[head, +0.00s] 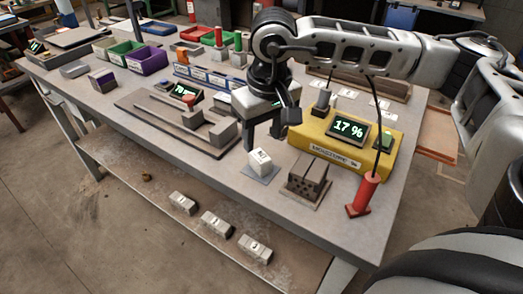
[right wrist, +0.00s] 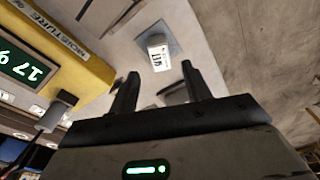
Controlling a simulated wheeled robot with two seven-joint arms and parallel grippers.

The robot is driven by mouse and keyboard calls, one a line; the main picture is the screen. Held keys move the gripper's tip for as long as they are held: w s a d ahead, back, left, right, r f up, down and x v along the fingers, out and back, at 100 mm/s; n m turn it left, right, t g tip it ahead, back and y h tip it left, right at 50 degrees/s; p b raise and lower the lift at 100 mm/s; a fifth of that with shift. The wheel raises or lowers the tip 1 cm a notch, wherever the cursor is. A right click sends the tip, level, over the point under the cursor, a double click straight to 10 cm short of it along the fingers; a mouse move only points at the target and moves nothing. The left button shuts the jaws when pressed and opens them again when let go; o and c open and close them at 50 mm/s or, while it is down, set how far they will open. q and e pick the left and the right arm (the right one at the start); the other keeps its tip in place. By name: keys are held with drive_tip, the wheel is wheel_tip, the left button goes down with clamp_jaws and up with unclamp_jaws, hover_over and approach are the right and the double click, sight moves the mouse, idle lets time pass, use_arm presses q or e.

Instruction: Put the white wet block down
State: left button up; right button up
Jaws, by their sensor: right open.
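The white block (head: 260,161), with dark marks on its face, stands on a thin grey square pad (head: 252,174) near the bench's front edge. The block (right wrist: 157,50) and pad (right wrist: 175,50) also show in the right wrist view, just beyond the fingertips. My right gripper (head: 264,142) is open, with its fingers pointing down a little behind the block. In the right wrist view the spread fingers (right wrist: 159,76) hold nothing, and a gap separates them from the block. My left gripper is not in view.
A yellow moisture meter (head: 320,151) reading 17 % stands right of the block. A dark drilled fixture (head: 307,181) and a red-handled probe (head: 365,190) are nearby. A grey rail fixture (head: 185,122) lies left. Several light blocks (head: 216,222) sit on the lower shelf.

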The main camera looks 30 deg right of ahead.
sight(265, 161)
drive_tip(key=shift+s+r, duration=0.15)
drive_tip(key=shift+r, duration=1.05)
drive_tip(key=shift+s+r, duration=0.15)
drive_tip(key=shift+r, duration=1)
